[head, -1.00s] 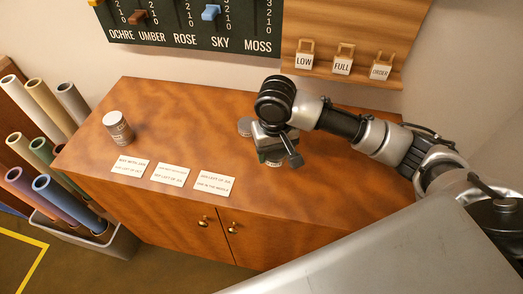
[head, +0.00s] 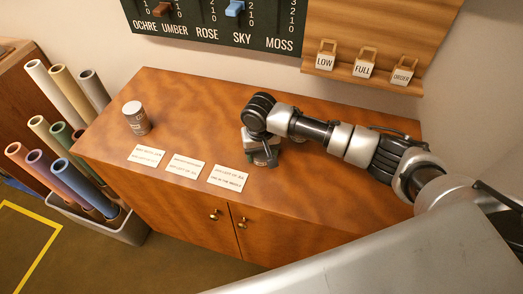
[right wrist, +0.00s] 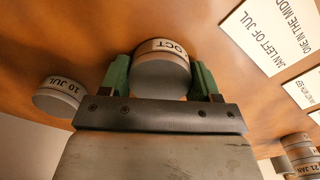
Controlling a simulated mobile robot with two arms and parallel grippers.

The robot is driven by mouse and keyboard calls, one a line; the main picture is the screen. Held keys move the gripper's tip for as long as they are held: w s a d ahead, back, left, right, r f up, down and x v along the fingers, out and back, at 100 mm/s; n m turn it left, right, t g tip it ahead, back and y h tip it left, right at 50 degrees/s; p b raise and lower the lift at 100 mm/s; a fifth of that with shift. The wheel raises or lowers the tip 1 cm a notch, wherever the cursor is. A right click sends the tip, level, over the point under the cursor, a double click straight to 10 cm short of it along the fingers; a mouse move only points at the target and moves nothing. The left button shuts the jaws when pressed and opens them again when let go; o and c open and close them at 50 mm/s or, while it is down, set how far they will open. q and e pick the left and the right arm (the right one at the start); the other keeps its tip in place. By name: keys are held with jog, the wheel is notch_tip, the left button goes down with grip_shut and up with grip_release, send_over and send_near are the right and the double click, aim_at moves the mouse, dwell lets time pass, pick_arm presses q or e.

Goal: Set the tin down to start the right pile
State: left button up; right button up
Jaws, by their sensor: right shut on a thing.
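My right gripper (right wrist: 160,82) is shut on a grey tin labelled OCT (right wrist: 160,76), with a green finger on each side, just at or over the wooden cabinet top; I cannot tell whether the tin touches it. In the head view my right gripper (head: 262,158) is behind the right-hand card and mostly hides that tin. A second grey tin labelled 10 JUL (right wrist: 60,95) stands apart beside the gripper in the wrist view; my arm hides it in the head view. A stack of tins (head: 136,120) stands at the left of the cabinet top, one labelled 21 JAN. My left gripper is not in view.
Three white cards, left (head: 147,155), middle (head: 185,166) and right (head: 229,178), lie along the front of the cabinet top (head: 195,115). The middle of the top is clear. A slider board (head: 215,40) and a wooden rack with tags (head: 363,65) hang behind. Paper rolls stand left.

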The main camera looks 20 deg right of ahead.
jog(key=o, duration=1)
jog(key=shift+f, duration=0.1)
jog(key=shift+c, duration=0.2)
notch_tip(320, 180, up, 12)
jog(key=shift+a, duration=0.2)
